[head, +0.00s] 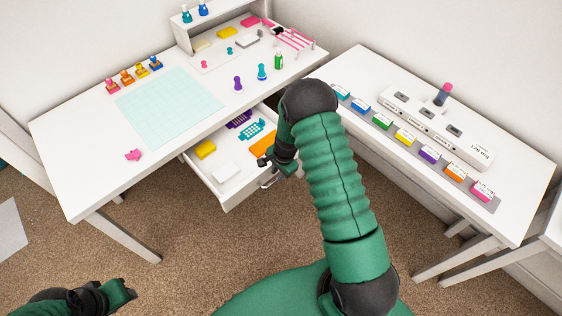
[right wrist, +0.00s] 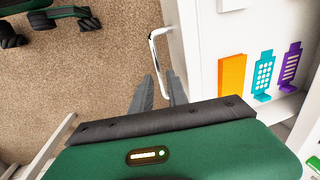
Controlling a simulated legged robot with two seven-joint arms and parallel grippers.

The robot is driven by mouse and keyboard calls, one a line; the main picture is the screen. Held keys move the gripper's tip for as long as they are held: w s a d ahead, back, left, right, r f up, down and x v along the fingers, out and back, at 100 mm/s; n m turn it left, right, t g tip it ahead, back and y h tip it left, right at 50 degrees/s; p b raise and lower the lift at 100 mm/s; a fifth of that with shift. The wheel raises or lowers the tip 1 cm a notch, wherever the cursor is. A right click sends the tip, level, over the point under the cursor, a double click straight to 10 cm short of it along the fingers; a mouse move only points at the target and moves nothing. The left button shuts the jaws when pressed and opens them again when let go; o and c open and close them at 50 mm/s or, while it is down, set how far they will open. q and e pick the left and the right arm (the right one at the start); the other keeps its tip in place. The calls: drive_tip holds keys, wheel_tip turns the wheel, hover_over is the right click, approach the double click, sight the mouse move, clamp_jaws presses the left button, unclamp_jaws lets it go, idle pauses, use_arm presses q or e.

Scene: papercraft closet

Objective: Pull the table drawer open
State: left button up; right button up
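The white table (head: 75,180) has its drawer (head: 238,192) pulled out, with its contents exposed. The drawer's metal handle (head: 268,182) is on its front; in the right wrist view the handle (right wrist: 153,52) shows as a bent bar. My right gripper (head: 265,163) is at the drawer front, partly hidden by my arm in the head view. In the right wrist view its two fingers (right wrist: 160,84) are apart, with the handle's near end close to the tips; I cannot tell whether they touch. My left gripper (head: 128,290) is low at the left, away from the table; its opening is unclear.
The drawer holds a yellow block (head: 205,148), a white block (head: 226,171), an orange piece (head: 263,144) and teal and purple pieces. A second white table (head: 520,210) stands at the right with colored boxes. Carpet (head: 180,245) lies clear in front of the drawer.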

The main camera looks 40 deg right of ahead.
wheel_tip(320, 180, up, 13)
drive_tip(key=s+p, duration=0.1)
drive_tip(key=s, duration=0.1)
drive_tip(key=shift+s+d+r, duration=0.15)
drive_tip(key=shift+s+r, duration=0.05)
drive_tip(key=shift+s, duration=0.05)
